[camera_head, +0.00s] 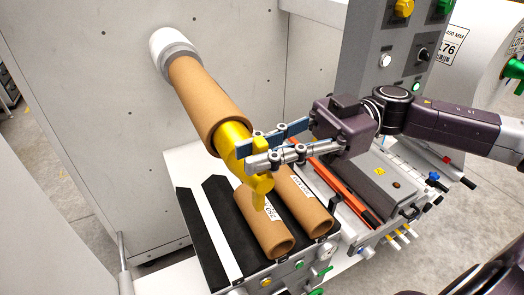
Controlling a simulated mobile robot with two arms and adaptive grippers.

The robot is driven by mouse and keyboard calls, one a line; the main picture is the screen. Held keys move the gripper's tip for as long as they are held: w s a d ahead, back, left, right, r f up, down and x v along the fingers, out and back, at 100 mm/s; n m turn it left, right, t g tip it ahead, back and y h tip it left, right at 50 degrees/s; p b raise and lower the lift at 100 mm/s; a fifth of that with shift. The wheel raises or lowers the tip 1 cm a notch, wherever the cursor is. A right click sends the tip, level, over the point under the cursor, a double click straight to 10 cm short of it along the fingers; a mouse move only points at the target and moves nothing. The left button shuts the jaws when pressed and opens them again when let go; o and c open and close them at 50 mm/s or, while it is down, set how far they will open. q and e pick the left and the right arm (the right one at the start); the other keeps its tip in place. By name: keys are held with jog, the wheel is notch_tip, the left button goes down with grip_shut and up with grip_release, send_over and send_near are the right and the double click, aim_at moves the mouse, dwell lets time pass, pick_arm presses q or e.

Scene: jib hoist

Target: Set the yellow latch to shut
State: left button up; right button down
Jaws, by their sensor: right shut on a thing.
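The yellow latch (260,188) shows at the front end of a brown cardboard core (203,97), which sits on a grey and white holder on the wall panel. Its lower part hangs down and tapers to a tip above the cores below. My right gripper (249,153) comes in from the right and is shut on the yellow latch, with its fingers across the latch's middle. The fingers hide part of the latch, so its exact setting cannot be told. My left gripper is not in view.
Below, two cardboard cores (262,226) with white labels lie on a black bed next to a white strip (214,228). A grey control post (385,55) with knobs stands behind my right arm. An orange bar (335,183) and a grey box (378,178) lie at the right.

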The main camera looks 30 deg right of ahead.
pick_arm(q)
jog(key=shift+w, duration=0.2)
pick_arm(e)
jog(key=shift+w+m, duration=0.15)
jog(key=shift+m, duration=0.25)
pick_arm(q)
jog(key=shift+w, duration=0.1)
pick_arm(e)
jog(key=c, duration=1.8)
grip_release()
jog(key=shift+c, duration=0.2)
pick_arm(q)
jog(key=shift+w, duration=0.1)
pick_arm(e)
notch_tip(320, 180, up, 10)
